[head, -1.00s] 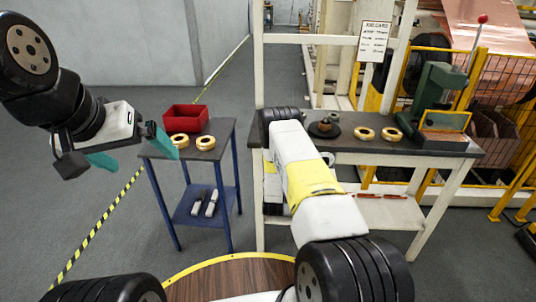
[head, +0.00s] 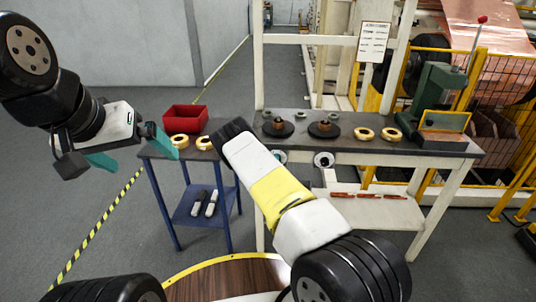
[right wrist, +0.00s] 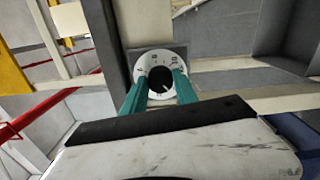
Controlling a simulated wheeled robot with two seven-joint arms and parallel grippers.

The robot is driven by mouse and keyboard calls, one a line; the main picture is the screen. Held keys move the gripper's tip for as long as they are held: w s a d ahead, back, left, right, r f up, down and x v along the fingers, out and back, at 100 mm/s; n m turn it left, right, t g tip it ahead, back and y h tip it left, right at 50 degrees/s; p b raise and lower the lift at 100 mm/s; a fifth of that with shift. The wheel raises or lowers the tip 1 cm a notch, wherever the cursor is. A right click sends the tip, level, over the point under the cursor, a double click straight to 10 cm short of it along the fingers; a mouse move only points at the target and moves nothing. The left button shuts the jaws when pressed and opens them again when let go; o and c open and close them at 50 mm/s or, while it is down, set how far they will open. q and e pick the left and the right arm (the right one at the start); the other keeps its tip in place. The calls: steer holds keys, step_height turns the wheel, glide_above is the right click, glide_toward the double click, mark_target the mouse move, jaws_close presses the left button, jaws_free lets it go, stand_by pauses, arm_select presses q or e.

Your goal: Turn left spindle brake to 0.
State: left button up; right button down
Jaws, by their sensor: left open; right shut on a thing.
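Two round white brake dials sit on the front edge of the workbench in the head view. The left dial (head: 280,157) is partly hidden by my right arm; the right dial (head: 323,160) stands free. In the right wrist view my right gripper (right wrist: 160,86) is shut on a black knob (right wrist: 160,76) in the middle of a white dial plate (right wrist: 158,57). The scale marks are too small to read surely. My right gripper is hidden behind its arm in the head view. My left gripper (head: 138,146) is open and empty, in the air at the left.
The bench (head: 455,152) carries two dark spindles (head: 278,128) (head: 324,129), copper rings (head: 364,134) and a green press (head: 436,95). A blue side table (head: 160,152) with a red bin (head: 186,118) stands left. Floor between them is narrow.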

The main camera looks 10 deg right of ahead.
steer(key=shift+n, duration=0.6)
steer(key=c, duration=1)
jaws_free()
steer(key=shift+o, duration=0.2)
steer(key=v, duration=0.7)
steer(key=shift+s+a, duration=0.2)
steer(key=shift+s, duration=0.2)
steer(key=shift+r, duration=0.15)
